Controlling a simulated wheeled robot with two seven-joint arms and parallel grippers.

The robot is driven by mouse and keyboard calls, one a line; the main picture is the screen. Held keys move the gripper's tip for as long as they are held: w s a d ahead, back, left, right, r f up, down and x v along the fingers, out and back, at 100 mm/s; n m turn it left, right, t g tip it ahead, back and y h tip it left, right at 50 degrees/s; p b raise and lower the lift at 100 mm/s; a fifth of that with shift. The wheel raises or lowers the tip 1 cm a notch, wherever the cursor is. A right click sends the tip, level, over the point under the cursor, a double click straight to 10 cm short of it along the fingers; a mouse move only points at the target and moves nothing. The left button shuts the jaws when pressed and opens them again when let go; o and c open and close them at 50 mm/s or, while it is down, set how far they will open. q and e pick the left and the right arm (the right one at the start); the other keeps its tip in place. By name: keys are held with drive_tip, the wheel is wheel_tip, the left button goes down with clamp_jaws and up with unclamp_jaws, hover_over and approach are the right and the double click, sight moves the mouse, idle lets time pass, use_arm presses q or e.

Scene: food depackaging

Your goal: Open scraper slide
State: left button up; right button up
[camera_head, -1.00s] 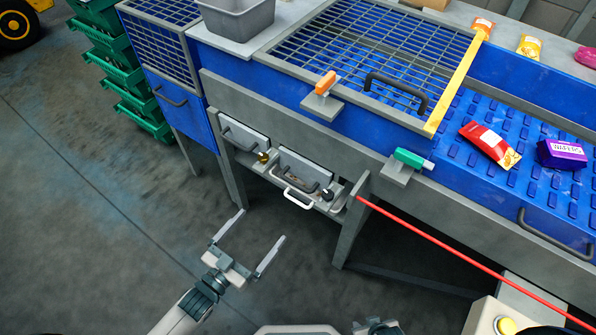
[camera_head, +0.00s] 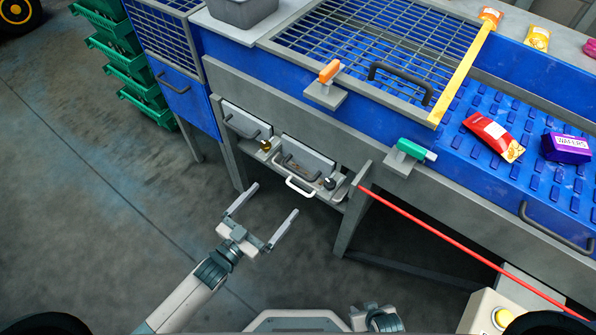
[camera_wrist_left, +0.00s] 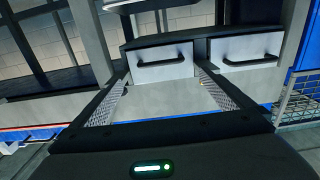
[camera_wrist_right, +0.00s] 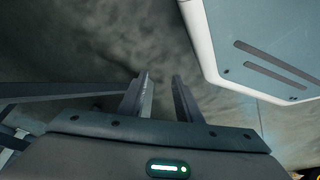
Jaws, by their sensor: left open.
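Under the blue machine, a pale U-shaped handle (camera_head: 300,187) sticks out at the front of a slide assembly (camera_head: 328,187) with small knobs. I cannot tell for sure that this is the scraper slide. Behind it are two grey drawer fronts with dark handles, the left one (camera_head: 246,122) and the right one (camera_head: 308,155). They also show in the left wrist view (camera_wrist_left: 150,70). My left gripper (camera_head: 276,198) is open and empty, in front of and below the handle, apart from it. My right gripper (camera_wrist_right: 162,78) has its fingers apart with nothing between them.
A red rod (camera_head: 430,234) slants down right from the machine's leg. An orange-handled lever (camera_head: 329,72) and a green-handled one (camera_head: 411,149) jut from the frame. Green crates (camera_head: 130,75) stand far left. Floor left is clear.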

sight(298, 172)
use_arm(q)
drive_tip(key=x, duration=1.3)
drive_tip(key=shift+w+p, duration=0.1)
drive_tip(key=shift+p, duration=0.2)
drive_tip(key=c, duration=1.2)
